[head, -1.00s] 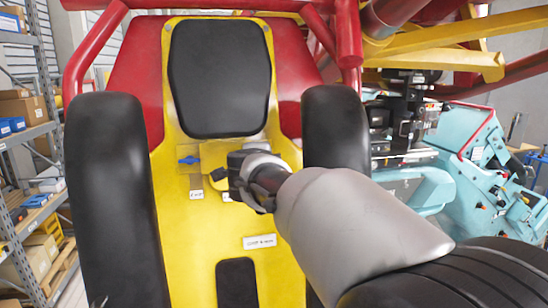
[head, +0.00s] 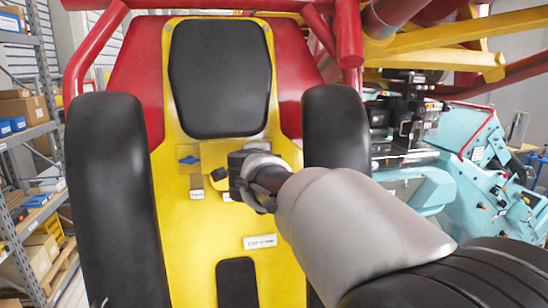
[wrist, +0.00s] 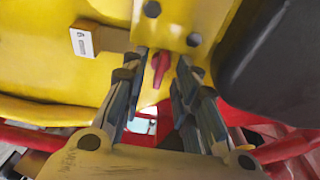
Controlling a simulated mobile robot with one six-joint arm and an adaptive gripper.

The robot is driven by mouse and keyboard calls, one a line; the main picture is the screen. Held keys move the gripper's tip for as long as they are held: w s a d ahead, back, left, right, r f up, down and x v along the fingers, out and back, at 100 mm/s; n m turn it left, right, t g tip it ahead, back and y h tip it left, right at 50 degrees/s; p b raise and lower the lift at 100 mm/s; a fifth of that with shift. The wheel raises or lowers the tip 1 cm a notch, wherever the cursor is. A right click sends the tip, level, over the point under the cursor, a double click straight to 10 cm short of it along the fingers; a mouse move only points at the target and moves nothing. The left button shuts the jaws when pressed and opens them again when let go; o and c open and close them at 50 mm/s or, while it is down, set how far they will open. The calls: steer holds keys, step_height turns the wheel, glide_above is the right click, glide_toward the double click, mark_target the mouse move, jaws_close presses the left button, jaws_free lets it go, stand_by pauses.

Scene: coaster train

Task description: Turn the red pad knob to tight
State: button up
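The red pad knob (wrist: 160,68) shows in the wrist view on the yellow panel (wrist: 70,70), as a small red lever pointing roughly up the picture. My gripper (wrist: 163,62) has one finger on each side of it, with a narrow gap visible on both sides, so it looks open around the knob rather than shut on it. In the head view my gripper (head: 240,178) is at the yellow seat panel (head: 205,235) and hides the red knob. Whether the fingertips touch the panel cannot be told.
A blue knob (head: 188,160) sits left of my gripper, above a small white label (head: 196,194). Another label (head: 260,241) is lower down. Black padded side bolsters (head: 112,190) flank the panel, with a black backrest pad (head: 220,75) above. Dark bolts (wrist: 152,9) stand near the fingers.

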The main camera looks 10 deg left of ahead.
steer(key=v, duration=1.2)
steer(key=shift+f, duration=0.1)
